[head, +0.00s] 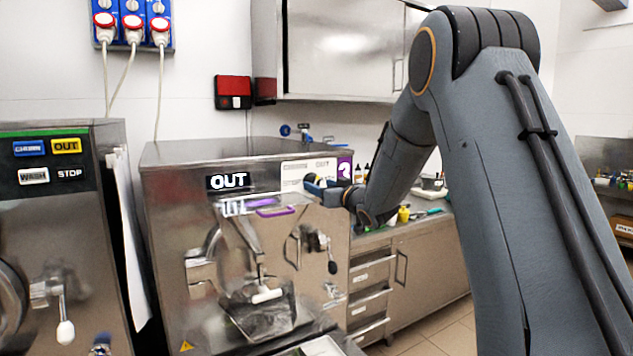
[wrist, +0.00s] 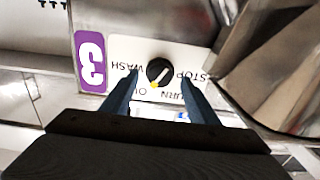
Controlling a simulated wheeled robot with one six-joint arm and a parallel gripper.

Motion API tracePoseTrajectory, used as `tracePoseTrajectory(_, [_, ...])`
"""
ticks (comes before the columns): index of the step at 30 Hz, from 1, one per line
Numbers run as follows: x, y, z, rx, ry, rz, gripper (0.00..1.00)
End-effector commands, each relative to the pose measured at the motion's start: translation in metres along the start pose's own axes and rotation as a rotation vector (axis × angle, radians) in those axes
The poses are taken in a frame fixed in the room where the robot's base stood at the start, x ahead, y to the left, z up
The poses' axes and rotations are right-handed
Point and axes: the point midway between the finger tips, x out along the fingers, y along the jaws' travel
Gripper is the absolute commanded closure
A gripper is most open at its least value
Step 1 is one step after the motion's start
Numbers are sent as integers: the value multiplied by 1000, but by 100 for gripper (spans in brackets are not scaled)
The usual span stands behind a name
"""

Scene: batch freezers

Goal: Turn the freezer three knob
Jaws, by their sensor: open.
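The freezer three knob (wrist: 159,73) is a round black knob with a yellow pointer mark, on a white label plate reading WASH, STOP and other words. A purple label with a 3 (wrist: 91,62) is beside it; that label also shows in the head view (head: 345,168). The wrist view is upside down. My gripper (wrist: 160,85) is open, with one blue finger on either side of the knob. I cannot tell whether the fingers touch it. In the head view my gripper (head: 322,186) is at the freezer's upper right front and hides the knob.
Freezer three (head: 170,210) is a steel machine with a tilted front spout and a handle. Another freezer (head: 60,220) stands at the left. A counter with drawers (head: 375,285) and small bottles is behind my arm. A steel cabinet (head: 345,50) hangs on the wall above.

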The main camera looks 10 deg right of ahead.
Motion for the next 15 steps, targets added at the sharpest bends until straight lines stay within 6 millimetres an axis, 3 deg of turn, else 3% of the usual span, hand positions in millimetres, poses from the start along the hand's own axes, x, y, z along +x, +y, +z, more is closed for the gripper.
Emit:
tracePoseTrajectory(6, [24, 0, -1, 1, 0, 0, 46])
tracePoseTrajectory(15, [30, 0, 0, 0, -1, 1, 46])
